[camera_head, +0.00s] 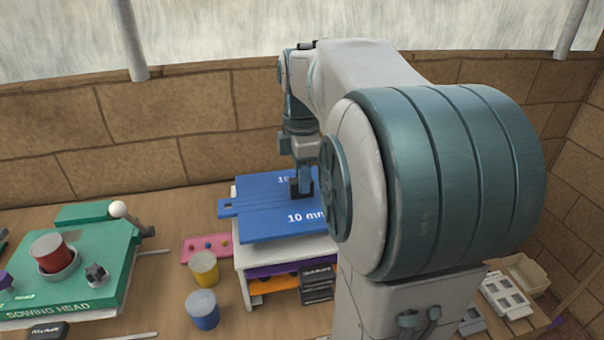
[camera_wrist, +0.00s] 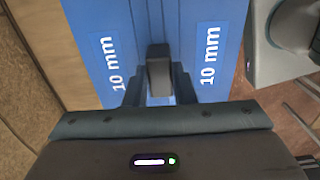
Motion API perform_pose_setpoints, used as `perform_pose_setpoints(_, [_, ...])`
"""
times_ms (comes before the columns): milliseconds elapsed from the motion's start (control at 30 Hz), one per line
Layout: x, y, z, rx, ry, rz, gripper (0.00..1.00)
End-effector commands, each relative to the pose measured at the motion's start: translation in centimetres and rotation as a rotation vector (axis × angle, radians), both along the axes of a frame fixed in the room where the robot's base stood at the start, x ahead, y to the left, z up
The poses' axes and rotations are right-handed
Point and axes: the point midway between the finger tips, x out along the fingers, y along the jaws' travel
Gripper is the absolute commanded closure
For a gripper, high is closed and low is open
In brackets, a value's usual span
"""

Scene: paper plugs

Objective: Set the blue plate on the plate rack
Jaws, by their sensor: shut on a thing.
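The blue plate (camera_head: 262,226) is flat and marked "10 mm", with a tab at its left end. It lies level over the top of the white plate rack (camera_head: 240,262); whether it rests fully on the rack or hovers just above cannot be told. My gripper (camera_head: 301,186) points down at the plate's middle, shut on its dark knob. In the wrist view the blue plate (camera_wrist: 118,45) spreads under the jaws, and the dark knob (camera_wrist: 159,72) sits between the fingers. My arm hides the plate's right end and part of the rack.
The rack's lower slots hold a purple plate (camera_head: 272,270) and an orange plate (camera_head: 275,285). A yellow cylinder (camera_head: 204,270), a blue cylinder (camera_head: 202,311) and a pink tray (camera_head: 205,246) stand left of it. A green sowing head (camera_head: 75,265) lies farther left. A brick wall (camera_head: 140,125) is behind.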

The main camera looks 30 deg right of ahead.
Motion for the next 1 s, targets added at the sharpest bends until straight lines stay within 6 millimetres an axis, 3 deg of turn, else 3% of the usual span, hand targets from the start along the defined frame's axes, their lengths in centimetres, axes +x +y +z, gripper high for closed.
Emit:
perform_pose_setpoints(333, [0.0, 0.0, -0.4, 0.000, -0.001, -0.001, 1.00])
perform_pose_setpoints(367, [0.0, 0.0, -0.3, 0.000, -0.001, -0.001, 0.68])
perform_pose_setpoints(400, [0.0, 0.0, -0.3, 0.000, -0.001, -0.001, 0.57])
perform_pose_setpoints(433, [0.0, 0.0, -0.3, 0.000, -0.001, -0.001, 0.55])
perform_pose_setpoints(767, [0.0, 0.0, 0.1, 0.000, -0.001, 0.000, 0.55])
perform_pose_setpoints(867, [0.1, 0.0, 1.2, -0.001, -0.005, 0.000, 0.55])
perform_pose_setpoints(1000, [0.1, 0.0, 4.0, -0.002, -0.006, 0.000, 0.55])
